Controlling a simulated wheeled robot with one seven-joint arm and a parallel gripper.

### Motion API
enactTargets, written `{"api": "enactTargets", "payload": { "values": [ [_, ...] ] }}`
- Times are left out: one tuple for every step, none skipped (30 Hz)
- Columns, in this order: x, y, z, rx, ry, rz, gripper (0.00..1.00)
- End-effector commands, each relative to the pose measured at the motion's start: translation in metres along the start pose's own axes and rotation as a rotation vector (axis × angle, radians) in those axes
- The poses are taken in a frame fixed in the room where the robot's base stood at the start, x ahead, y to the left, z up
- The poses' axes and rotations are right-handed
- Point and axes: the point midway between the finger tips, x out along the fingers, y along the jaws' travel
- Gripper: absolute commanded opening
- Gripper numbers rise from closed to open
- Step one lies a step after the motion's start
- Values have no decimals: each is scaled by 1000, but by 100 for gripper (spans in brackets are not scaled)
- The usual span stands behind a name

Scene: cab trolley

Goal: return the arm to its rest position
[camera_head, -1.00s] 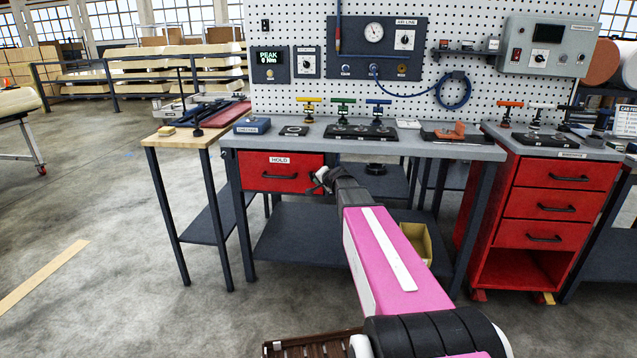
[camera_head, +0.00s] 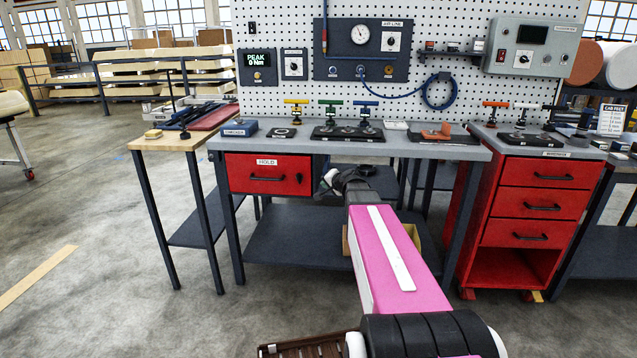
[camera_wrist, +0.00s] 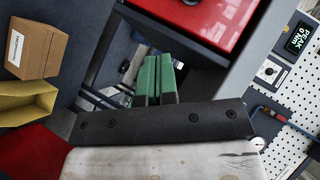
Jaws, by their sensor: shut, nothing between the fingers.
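My arm, with a pink link, reaches from the bottom of the head view toward the front of the workbench. My gripper (camera_head: 326,185) is at its far end, in front of the bench near the red HOLD drawer, and is small and partly hidden by my wrist there. In the wrist view my gripper's green fingers (camera_wrist: 157,80) lie side by side, shut with nothing between them. The HOLD drawer (camera_head: 268,174) is closed and also shows at the top of the wrist view (camera_wrist: 195,15).
The grey workbench (camera_head: 455,152) carries several coloured-handled tools. A red drawer cabinet (camera_head: 541,205) stands at right and a wooden side table (camera_head: 165,143) at left. A yellow bin (camera_wrist: 25,100) and a cardboard box (camera_wrist: 37,45) sit under the bench.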

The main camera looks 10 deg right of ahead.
Motion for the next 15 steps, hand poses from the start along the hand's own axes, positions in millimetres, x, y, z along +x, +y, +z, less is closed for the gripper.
{"api": "enactTargets", "payload": {
  "values": [
    [-11, 2, 1, 1, 2, 1, 0],
    [-14, 3, 1, 1, 2, 1, 0],
    [-18, 4, 1, 0, 2, 1, 0],
    [-19, 5, 1, 0, 2, 1, 0],
    [-21, 5, 1, 0, 1, 1, 0],
    [-22, 6, 1, -1, 1, 0, 0],
    [-22, 6, 1, -1, 1, 0, 0],
    [-22, 6, 1, -1, 0, 0, 0],
    [-22, 6, 0, -1, 0, 0, 0],
    [-22, 6, 0, -1, 0, 0, 0],
    [-22, 6, 0, -1, 0, 0, 0],
    [-22, 6, 0, -1, 0, 0, 0],
    [-22, 6, 0, -1, 0, 0, 0],
    [-22, 6, 0, -1, 0, 0, 0],
    [-22, 6, 1, -1, 0, 1, 0]
  ]
}}
